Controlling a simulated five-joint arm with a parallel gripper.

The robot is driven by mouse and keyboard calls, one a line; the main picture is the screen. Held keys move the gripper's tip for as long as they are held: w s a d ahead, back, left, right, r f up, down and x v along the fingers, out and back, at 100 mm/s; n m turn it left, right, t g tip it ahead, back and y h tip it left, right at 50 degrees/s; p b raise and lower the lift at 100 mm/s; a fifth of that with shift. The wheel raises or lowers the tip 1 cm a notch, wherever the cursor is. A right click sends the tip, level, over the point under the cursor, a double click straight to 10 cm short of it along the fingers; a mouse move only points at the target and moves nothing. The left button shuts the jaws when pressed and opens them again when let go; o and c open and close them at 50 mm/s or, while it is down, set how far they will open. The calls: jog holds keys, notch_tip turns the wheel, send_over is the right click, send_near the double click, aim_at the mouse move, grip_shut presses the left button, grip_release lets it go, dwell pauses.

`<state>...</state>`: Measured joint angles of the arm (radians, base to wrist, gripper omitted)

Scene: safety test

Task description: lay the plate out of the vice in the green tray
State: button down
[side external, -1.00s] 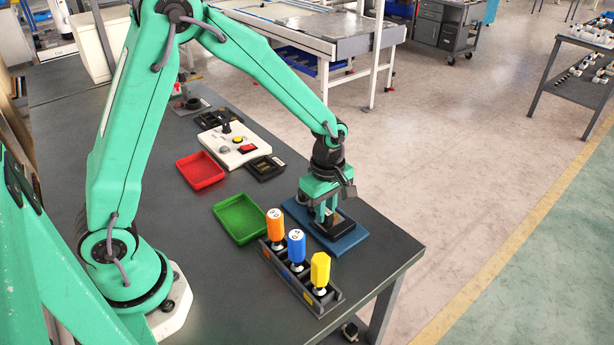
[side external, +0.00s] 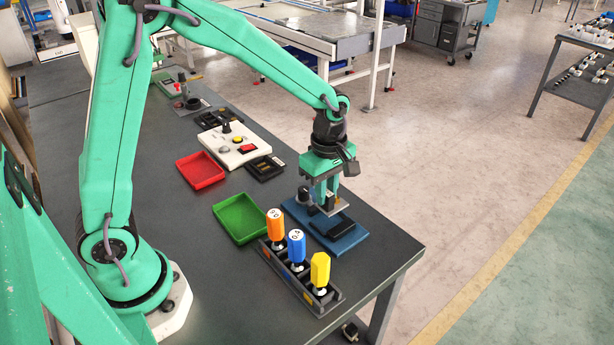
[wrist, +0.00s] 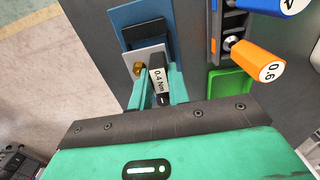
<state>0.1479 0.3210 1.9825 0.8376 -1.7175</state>
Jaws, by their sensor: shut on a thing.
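My gripper (side external: 330,200) is shut on the light grey plate (side external: 336,210) and holds it above the vice. In the wrist view the plate (wrist: 152,50) shows beyond my fingers (wrist: 158,88), with a brass-coloured piece at its edge. A black piece marked "0.4 Nm" (wrist: 157,80) stands between the fingers; whether it is fixed to the plate I cannot tell. The vice has a blue base (side external: 352,242) and black jaws (side external: 334,226), partly hidden by the plate. The green tray (side external: 241,219) lies empty on the bench, left of the vice.
A dark rack (side external: 290,284) with orange (side external: 275,223), blue (side external: 296,245) and yellow (side external: 320,268) drivers stands in front of the vice and tray. An empty red tray (side external: 200,170) and a white button panel (side external: 234,145) lie farther back. The bench's right edge is near the vice.

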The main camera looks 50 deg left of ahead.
jog(key=shift+r, duration=0.4)
jog(key=shift+a, duration=0.1)
